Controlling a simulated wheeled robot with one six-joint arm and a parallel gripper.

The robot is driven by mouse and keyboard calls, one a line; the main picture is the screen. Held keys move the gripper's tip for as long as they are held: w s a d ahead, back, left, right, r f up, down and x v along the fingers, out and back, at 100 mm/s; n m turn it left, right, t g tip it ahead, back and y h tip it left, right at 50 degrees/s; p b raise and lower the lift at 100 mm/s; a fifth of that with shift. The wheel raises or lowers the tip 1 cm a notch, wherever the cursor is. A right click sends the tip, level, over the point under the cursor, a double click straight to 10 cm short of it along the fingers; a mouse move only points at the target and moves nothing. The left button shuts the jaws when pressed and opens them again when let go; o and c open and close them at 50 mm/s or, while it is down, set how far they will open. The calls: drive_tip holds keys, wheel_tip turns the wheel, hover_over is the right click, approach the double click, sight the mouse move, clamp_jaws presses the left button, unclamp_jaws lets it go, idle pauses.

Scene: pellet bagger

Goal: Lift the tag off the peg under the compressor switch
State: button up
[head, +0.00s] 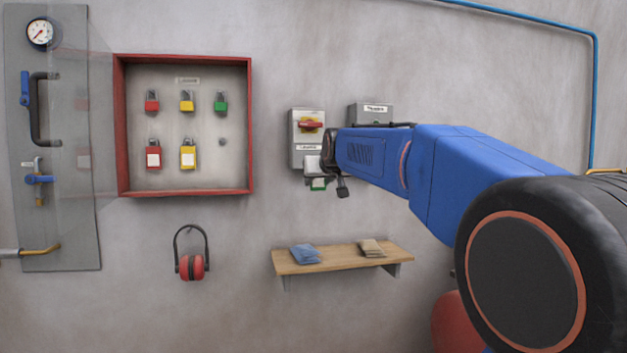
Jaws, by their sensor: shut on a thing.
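A grey switch box (307,128) with a red rotary handle on a yellow plate hangs on the wall; its label is too small to read. A second grey box (371,111) with a label is partly behind my arm. Just below the first box is a small white and green tag (318,184). My gripper (326,176) is at this tag, coming from the right, and is shut on it. The peg and the exact grip are hidden by the gripper, so I cannot tell whether the tag is still on the peg.
A red-framed lock cabinet (121,130) with several padlocks hangs to the left. Ear defenders (191,266) hang below it. A gauge panel (60,225) stands far left.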

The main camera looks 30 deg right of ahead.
sight(325, 182)
drive_tip(key=s, duration=0.2)
drive_tip(key=s+a, duration=0.1)
drive_tip(key=s, duration=0.1)
drive_tip(key=s+a, duration=0.1)
drive_tip(key=s, duration=0.2)
drive_tip(key=shift+s+r, duration=0.1)
drive_tip(key=shift+r, duration=0.45)
drive_tip(key=s+a, duration=0.2)
drive_tip(key=s, duration=0.7)
drive_tip(key=shift+s+a, duration=0.25)
drive_tip(key=shift+a, duration=0.15)
idle(1.5)
idle(0.4)
